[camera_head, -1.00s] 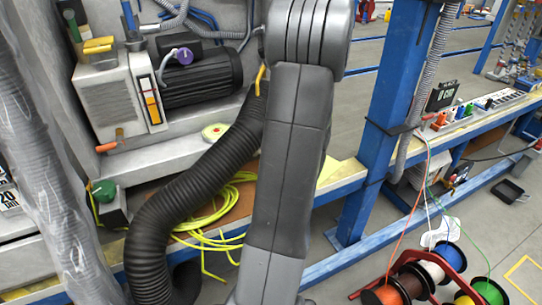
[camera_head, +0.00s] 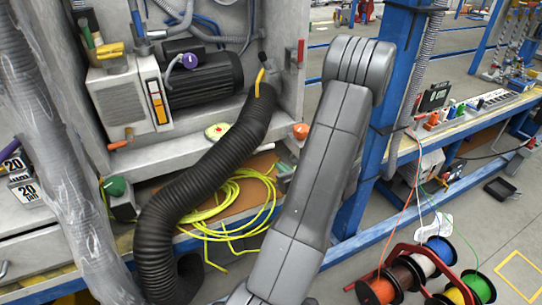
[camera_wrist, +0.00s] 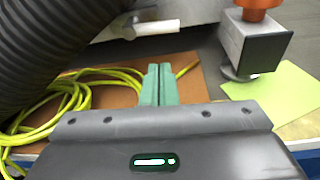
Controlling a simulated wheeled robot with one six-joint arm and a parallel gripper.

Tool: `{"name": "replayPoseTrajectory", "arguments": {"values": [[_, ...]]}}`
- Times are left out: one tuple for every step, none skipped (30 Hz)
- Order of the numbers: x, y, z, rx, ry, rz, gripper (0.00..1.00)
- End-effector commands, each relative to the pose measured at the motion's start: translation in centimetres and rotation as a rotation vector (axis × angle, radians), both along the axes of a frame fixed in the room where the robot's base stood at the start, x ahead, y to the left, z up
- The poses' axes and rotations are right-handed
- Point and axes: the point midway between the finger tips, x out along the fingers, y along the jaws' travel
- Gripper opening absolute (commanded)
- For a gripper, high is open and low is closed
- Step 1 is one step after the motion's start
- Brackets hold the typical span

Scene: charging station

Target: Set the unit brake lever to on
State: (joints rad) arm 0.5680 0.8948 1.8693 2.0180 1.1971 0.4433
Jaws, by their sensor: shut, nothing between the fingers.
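No readable label marks the unit brake lever, so I cannot tell which part it is. In the wrist view, a short pale cylindrical handle (camera_wrist: 155,28) sticks out sideways beyond my gripper. An orange knob (camera_wrist: 258,4) tops a grey metal block (camera_wrist: 254,45) at the upper right; an orange knob also shows in the head view (camera_head: 300,131) beside my arm. My gripper (camera_wrist: 159,70) is shut and empty, its green fingers together below the pale handle and apart from the block in the picture. An orange-tipped handle (camera_head: 119,144) shows at the left unit.
A black corrugated hose (camera_head: 190,175) hangs close to my arm and fills the wrist view's upper left. Yellow cable (camera_head: 225,205) lies coiled on the shelf. A blue post (camera_head: 400,80) stands right of my arm, with cable reels (camera_head: 411,275) at lower right.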

Motion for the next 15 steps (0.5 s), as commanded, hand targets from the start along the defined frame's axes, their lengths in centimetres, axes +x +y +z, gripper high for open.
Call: {"name": "replayPoseTrajectory", "arguments": {"values": [[-0.1,-0.3,-0.4,0.005,-0.019,-0.016,0.0],[-0.1,-0.4,-0.4,0.003,-0.033,-0.022,0.0],[0.0,-0.5,-0.5,0.002,-0.045,-0.03,0.0],[0.1,-0.6,-0.5,-0.001,-0.052,-0.034,0.0],[0.2,-0.5,-0.5,-0.001,-0.057,-0.035,0.0],[0.4,-0.5,-0.6,-0.002,-0.06,-0.037,0.0],[0.7,-0.4,-0.6,-0.003,-0.062,-0.038,0.0],[1.0,-0.2,-0.7,-0.003,-0.062,-0.036,0.0],[1.5,0.0,-0.8,-0.005,-0.063,-0.034,0.0],[1.9,0.3,-0.8,-0.004,-0.063,-0.033,0.0],[2.4,0.5,-0.9,-0.004,-0.063,-0.033,0.0],[3.1,0.8,-1.0,-0.004,-0.063,-0.033,0.0],[3.6,1.0,-1.2,-0.004,-0.062,-0.032,0.0],[4.2,1.3,-1.2,-0.004,-0.062,-0.032,0.0],[4.9,1.6,-1.3,-0.003,-0.063,-0.032,0.0]]}}
